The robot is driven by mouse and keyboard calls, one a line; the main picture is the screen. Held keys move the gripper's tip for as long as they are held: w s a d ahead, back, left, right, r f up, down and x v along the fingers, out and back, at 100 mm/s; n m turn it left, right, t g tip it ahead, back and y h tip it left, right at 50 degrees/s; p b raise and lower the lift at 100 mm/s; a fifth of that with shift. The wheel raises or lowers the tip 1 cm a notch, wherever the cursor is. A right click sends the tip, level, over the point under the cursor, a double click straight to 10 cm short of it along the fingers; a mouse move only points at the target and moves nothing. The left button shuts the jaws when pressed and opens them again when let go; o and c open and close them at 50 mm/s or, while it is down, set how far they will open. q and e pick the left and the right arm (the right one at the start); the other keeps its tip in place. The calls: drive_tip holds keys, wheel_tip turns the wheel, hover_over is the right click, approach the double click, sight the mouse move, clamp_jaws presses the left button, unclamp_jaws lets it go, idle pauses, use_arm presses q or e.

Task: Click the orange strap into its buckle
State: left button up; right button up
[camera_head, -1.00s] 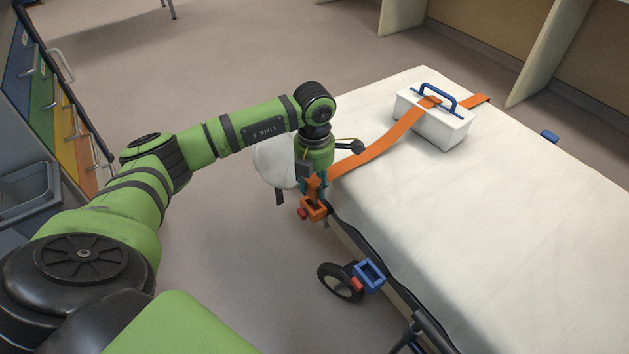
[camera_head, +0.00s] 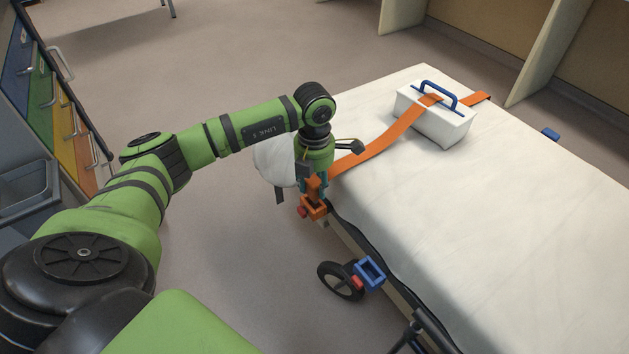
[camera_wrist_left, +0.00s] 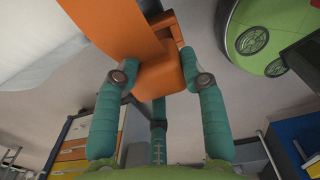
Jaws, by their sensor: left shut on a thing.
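The orange strap (camera_head: 372,148) runs from a white case down over the near left edge of the stretcher to my left gripper (camera_head: 314,187). The gripper's teal fingers are shut on the strap's orange tongue, which shows between the fingertips in the left wrist view (camera_wrist_left: 160,76). The orange buckle (camera_head: 318,212) with a red button sits at the stretcher's side, directly under the tongue. The tongue's lower end is at the buckle's mouth; how deep it sits is hard to tell. My right gripper is out of view.
The white case (camera_head: 433,118) with a blue handle stands on the stretcher (camera_head: 500,220) under the strap. A blue buckle (camera_head: 370,273) hangs farther along the stretcher's side, near a wheel (camera_head: 341,282). Coloured drawers (camera_head: 58,120) stand at the left.

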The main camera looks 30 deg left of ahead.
use_arm(q)
drive_tip(key=shift+f+b, duration=1.2)
drive_tip(key=shift+f, duration=0.45)
idle(0.4)
drive_tip(key=o, duration=1)
drive_tip(key=shift+o, duration=0.2)
wheel_tip(320, 180, up, 11)
drive_tip(key=shift+f, duration=0.1)
drive_tip(key=shift+r, duration=0.65)
